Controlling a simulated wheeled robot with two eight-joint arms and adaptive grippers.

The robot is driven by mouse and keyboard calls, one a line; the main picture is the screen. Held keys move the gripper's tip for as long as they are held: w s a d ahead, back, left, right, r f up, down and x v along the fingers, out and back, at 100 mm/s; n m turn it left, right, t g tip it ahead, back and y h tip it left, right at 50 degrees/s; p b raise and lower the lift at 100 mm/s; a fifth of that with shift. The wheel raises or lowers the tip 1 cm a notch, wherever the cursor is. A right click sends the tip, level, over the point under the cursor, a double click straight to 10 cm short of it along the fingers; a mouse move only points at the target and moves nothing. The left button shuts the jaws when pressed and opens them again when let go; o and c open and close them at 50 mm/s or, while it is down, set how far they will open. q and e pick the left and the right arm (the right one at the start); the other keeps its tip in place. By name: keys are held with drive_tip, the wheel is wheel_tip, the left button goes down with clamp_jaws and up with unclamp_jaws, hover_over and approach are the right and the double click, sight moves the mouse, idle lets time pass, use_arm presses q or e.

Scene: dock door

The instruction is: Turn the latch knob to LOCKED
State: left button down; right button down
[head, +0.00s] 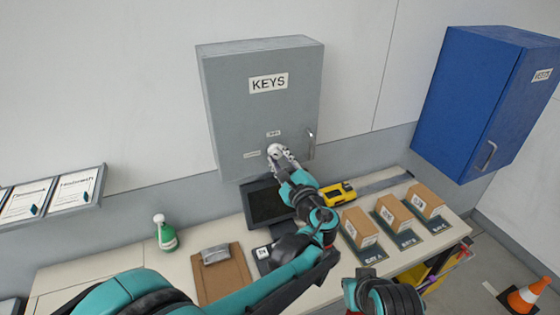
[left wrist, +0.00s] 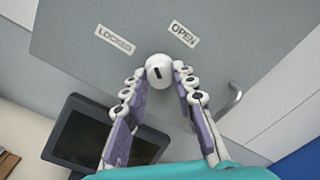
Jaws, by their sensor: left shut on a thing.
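The latch knob (head: 275,149) is round and white, low on the front of the grey KEYS cabinet (head: 240,110). In the left wrist view the knob (left wrist: 159,66) sits between the fingertips of my left gripper (left wrist: 160,82), which is shut on it. A short black mark shows on the knob's face. A LOCKED label (left wrist: 114,40) is up and left of the knob, and an OPEN label (left wrist: 184,34) is up and right. In the head view my left gripper (head: 278,154) reaches up to the cabinet front. My right gripper is out of view.
A dark screen (head: 266,203) stands below the cabinet. A blue cabinet (head: 470,100) hangs at the right.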

use_arm(q)
drive_tip(key=n, duration=0.3)
drive_tip(key=shift+w+r+n+b, duration=0.1)
drive_tip(key=shift+n+b, duration=0.2)
drive_tip(key=shift+n, duration=1.6)
drive_tip(key=c, duration=1.2)
unclamp_jaws()
drive_tip(key=shift+w, duration=0.25)
drive_tip(key=v, duration=0.7)
drive_tip(key=shift+s+d, duration=0.15)
drive_tip(key=shift+s, duration=0.1)
